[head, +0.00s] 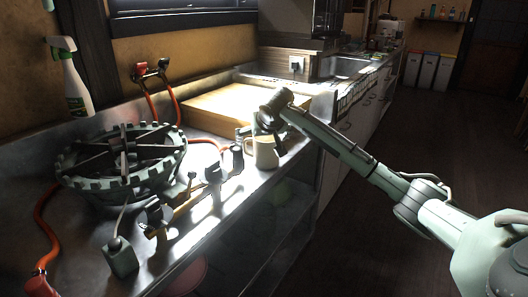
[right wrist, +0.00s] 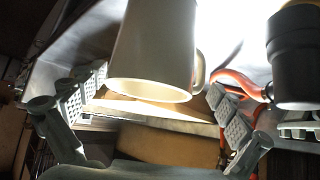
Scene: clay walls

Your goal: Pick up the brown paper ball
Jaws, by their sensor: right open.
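I cannot make out a brown paper ball in either view. My right gripper (head: 262,132) is open, just above and behind a cream mug (head: 263,153) on the metal counter. In the right wrist view the mug (right wrist: 150,60) shows large, its rim toward the gripper (right wrist: 155,92), with one finger on each side in the picture. The fingers look apart from the mug; I cannot tell its exact depth between them. My left gripper is not in view.
A wooden board (head: 225,106) lies behind the mug. A dark-capped bottle (head: 238,158) stands close left of it. A gas ring (head: 120,165), red hoses (head: 172,95) and a spray bottle (head: 72,80) crowd the left. The counter's front edge (head: 262,205) is near; open floor lies right.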

